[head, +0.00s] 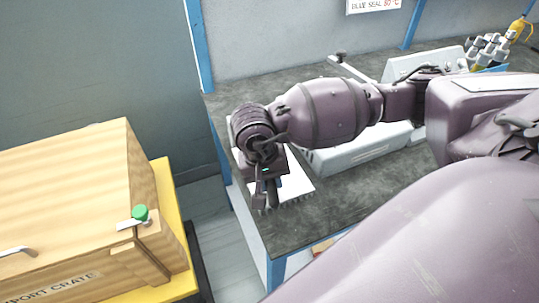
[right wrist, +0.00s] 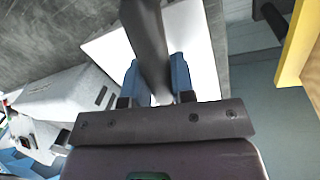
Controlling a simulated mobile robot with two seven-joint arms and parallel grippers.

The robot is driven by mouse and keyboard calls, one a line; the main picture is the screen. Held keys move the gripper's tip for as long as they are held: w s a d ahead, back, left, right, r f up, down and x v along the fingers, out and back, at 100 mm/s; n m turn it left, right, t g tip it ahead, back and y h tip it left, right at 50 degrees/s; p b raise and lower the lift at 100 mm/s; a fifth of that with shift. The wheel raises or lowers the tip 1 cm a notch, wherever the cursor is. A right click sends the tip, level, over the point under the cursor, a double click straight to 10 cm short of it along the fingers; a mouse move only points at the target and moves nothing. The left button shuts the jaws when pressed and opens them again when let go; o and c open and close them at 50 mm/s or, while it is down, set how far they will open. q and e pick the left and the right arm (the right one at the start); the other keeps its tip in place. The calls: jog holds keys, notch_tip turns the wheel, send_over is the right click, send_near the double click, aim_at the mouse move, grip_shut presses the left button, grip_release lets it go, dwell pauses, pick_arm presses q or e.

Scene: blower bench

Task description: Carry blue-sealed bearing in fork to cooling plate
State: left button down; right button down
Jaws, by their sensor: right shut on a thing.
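My right gripper (head: 266,193) hangs over the left end of the dark bench. In the right wrist view its blue fingers (right wrist: 156,80) are shut on a dark grey bar (right wrist: 147,35), which looks like the fork's handle. A white plate (head: 298,186) with a finned or toothed edge lies under and beside the gripper, and looks like the cooling plate. It also shows in the right wrist view (right wrist: 192,38), below the bar. I cannot make out the blue-sealed bearing or the fork's far end. My left gripper is out of view.
A wooden crate (head: 70,190) with a green knob (head: 140,212) stands left of the bench, across a floor gap. A pale grey unit (head: 360,147) stands behind my right arm. The bench top (head: 340,200) is clear in front.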

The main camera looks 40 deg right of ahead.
jog(key=shift+f, duration=0.15)
dwell(0.5)
jog(key=c, duration=0.9)
grip_release()
